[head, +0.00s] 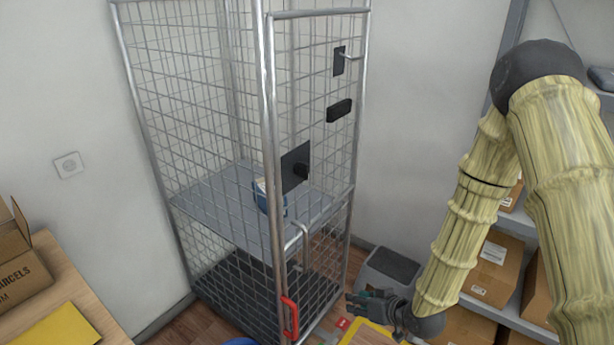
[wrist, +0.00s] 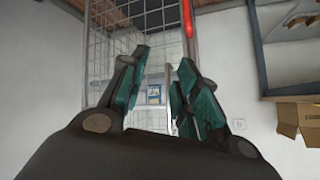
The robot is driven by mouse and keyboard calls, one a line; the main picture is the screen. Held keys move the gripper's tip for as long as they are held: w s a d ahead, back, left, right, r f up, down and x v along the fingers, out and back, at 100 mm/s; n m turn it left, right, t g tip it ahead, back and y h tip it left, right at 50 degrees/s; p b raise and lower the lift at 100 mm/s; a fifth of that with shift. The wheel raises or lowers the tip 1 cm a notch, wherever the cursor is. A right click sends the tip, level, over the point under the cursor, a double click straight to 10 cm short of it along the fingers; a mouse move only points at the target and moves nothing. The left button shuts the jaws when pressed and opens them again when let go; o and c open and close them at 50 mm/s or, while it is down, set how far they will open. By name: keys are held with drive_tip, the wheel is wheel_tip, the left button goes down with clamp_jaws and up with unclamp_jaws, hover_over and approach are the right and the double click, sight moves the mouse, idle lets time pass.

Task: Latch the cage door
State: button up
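The cage (head: 268,120) is a tall silver wire-mesh roll cage against the wall. A bent silver bar (head: 303,240) and a red handle (head: 290,317) show low at the near post. I cannot tell whether the door is fully closed. My gripper (head: 362,299) is low, right of the red handle and apart from it. In the wrist view my gripper (wrist: 160,78) has its teal-padded fingers spread with nothing between them; the red handle (wrist: 188,18) shows beyond them.
A blue item (head: 268,197) sits on the grey cage shelf (head: 205,188). A wooden table (head: 95,300) with a carton (head: 18,275) is at left. A grey bin (head: 388,270) stands behind my gripper. Shelving with cartons (head: 492,268) is at right.

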drive_tip(key=w+a+r+n+t+y+b, duration=0.1)
drive_tip(key=w+a+r+n+y, duration=0.1)
drive_tip(key=w+r, duration=0.45)
drive_tip(key=w+a+r+n+t+y, duration=0.15)
drive_tip(key=w+r, duration=0.25)
drive_tip(key=r, duration=0.5)
drive_tip(key=n+y, duration=0.4)
drive_tip(key=y, duration=0.1)
approach(303, 170)
drive_tip(key=p+x, duration=0.2)
drive_tip(key=x, duration=0.6)
drive_tip(key=shift+w, duration=0.4)
clamp_jaws()
